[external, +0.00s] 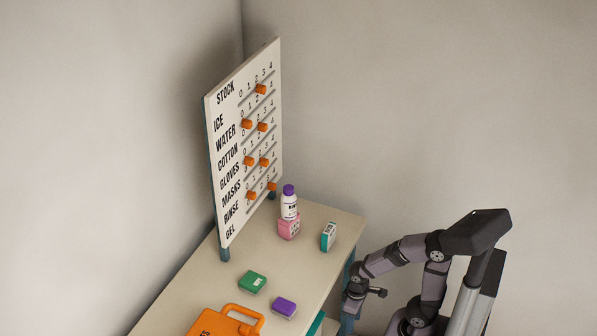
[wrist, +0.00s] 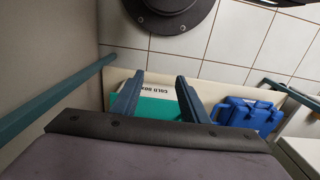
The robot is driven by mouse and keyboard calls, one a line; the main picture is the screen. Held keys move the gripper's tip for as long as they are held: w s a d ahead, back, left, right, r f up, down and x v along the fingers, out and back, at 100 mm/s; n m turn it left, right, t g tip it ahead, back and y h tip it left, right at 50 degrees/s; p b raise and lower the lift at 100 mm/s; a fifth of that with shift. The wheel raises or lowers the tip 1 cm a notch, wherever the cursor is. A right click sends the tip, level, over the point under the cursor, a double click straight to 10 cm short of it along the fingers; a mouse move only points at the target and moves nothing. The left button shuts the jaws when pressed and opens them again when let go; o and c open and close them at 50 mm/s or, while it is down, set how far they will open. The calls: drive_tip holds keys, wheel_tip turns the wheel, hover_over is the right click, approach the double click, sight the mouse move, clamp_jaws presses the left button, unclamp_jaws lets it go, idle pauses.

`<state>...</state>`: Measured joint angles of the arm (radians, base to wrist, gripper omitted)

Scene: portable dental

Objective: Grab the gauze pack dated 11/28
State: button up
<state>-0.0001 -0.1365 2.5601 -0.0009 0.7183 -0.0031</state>
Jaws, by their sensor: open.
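No date can be read on any pack in these views, so I cannot tell which is the gauze pack dated 11/28. On the table in the external view lie a green pack (external: 252,282) and a purple pack (external: 284,307). A teal and white box (external: 328,236) stands near the table's right edge. My gripper (external: 366,294) is beside the table's right edge, apart from all of these. In the wrist view, its two fingers (wrist: 158,85) are spread with nothing held between them.
A white stock board (external: 243,150) with orange sliders stands at the table's back left. An orange case (external: 222,322) lies at the front.

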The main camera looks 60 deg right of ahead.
wheel_tip(320, 180, up, 53)
drive_tip(key=p, duration=5.2)
drive_tip(key=n+g+h+b, duration=0.2)
drive_tip(key=n+h+b, duration=0.95)
drive_tip(key=b, duration=1.05)
approach(333, 226)
drive_tip(key=s+d+n+y, duration=0.1)
drive_tip(key=s+d+n, duration=0.1)
drive_tip(key=s+d, duration=0.4)
drive_tip(key=w+f+n+h+b, duration=0.1)
drive_tip(key=w+a+f+n+t+h+b, duration=0.1)
drive_tip(key=w+b, duration=0.1)
drive_tip(key=w+a+f+n+h+b, duration=0.1)
drive_tip(key=w+n+b, duration=0.1)
drive_tip(key=shift+f+t, duration=0.35)
drive_tip(key=shift+t, duration=0.05)
drive_tip(key=shift+a+f, duration=0.2)
drive_tip(key=shift+a, duration=0.05)
drive_tip(key=shift+p+x, duration=0.85)
drive_tip(key=shift+x, duration=2.9)
drive_tip(key=shift+w+f, duration=0.15)
clamp_jaws()
